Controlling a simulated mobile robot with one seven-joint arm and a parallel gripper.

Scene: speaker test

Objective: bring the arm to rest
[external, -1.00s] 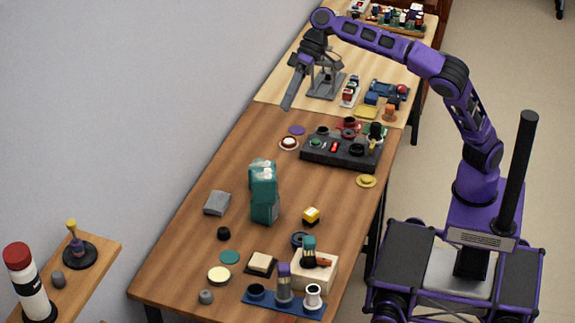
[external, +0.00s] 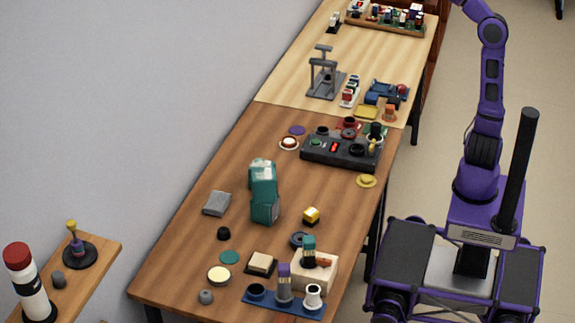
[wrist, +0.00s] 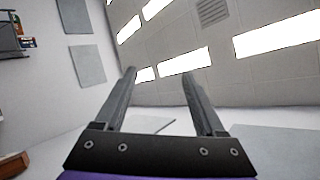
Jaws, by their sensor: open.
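My gripper (wrist: 160,85) shows in the wrist view with its two grey fingers apart and nothing between them. It points up toward the ceiling and its lights. In the external view my purple and black arm rises from its base at the right, and its upper end leaves the top of the picture, so the gripper is out of sight there. The arm is clear of the tables.
The brown table (external: 180,265) bears a black device (external: 340,152), a teal object (external: 264,192) and a blue tray (external: 262,303). The pale table (external: 285,85) behind holds a grey stand (external: 325,75). A small shelf (external: 95,262) is at lower left.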

